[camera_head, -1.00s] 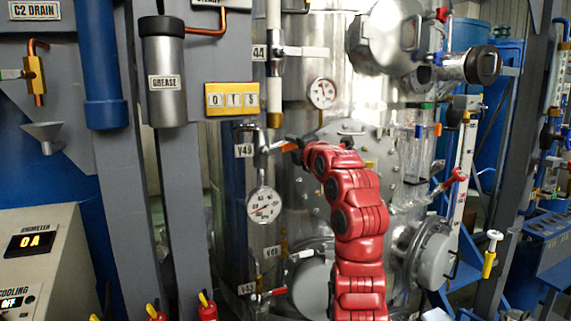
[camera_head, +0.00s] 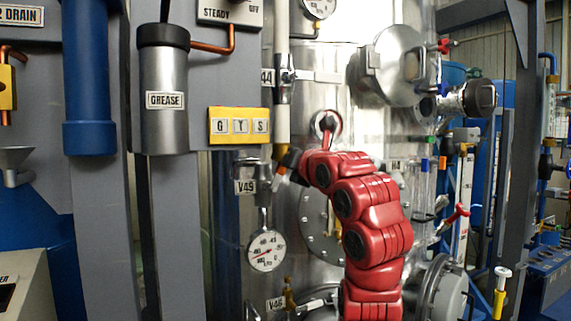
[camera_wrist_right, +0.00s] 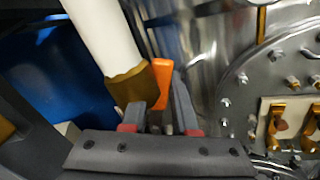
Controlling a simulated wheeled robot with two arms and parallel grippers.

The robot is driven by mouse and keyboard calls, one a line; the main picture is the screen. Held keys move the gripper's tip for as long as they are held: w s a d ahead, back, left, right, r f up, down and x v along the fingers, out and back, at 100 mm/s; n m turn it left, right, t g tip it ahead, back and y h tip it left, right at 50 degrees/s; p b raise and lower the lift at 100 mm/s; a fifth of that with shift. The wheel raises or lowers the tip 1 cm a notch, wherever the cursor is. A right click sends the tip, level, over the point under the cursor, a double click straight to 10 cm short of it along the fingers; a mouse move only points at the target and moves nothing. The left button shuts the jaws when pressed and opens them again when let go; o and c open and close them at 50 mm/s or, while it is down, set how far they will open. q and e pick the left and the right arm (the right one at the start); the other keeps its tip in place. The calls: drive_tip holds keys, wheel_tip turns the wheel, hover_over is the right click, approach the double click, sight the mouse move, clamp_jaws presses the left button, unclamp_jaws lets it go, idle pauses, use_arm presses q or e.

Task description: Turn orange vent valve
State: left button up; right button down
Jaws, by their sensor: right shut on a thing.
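The orange vent valve handle (camera_wrist_right: 162,82) stands up between my right gripper's fingers in the wrist view, beside the brass end of a white pipe. My right gripper (camera_wrist_right: 160,108) is shut on this handle. In the head view my right gripper (camera_head: 284,167) is at the valve just right of the V49 label (camera_head: 245,187), below the white vertical pipe. There the handle is mostly hidden by the gripper. My left gripper is not in view.
A pressure gauge (camera_head: 266,251) hangs below the valve. The large metal vessel (camera_head: 345,75) with a bolted round flange (camera_wrist_right: 285,85) stands close behind and to the right. A grey post (camera_head: 174,240) and the grease canister (camera_head: 164,100) are on the left.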

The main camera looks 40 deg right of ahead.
drive_tip(key=shift+w+a+r+n, duration=0.15)
drive_tip(key=shift+a+n, duration=0.35)
drive_tip(key=shift+n, duration=0.35)
drive_tip(key=shift+w+a+r+n, duration=0.1)
drive_tip(key=shift+a+n, duration=0.35)
drive_tip(key=shift+n, duration=0.4)
drive_tip(key=c, duration=0.7)
unclamp_jaws()
drive_tip(key=shift+s, duration=0.15)
drive_tip(key=b+v, duration=0.5)
drive_tip(key=v, duration=1.2)
drive_tip(key=shift+s, duration=0.15)
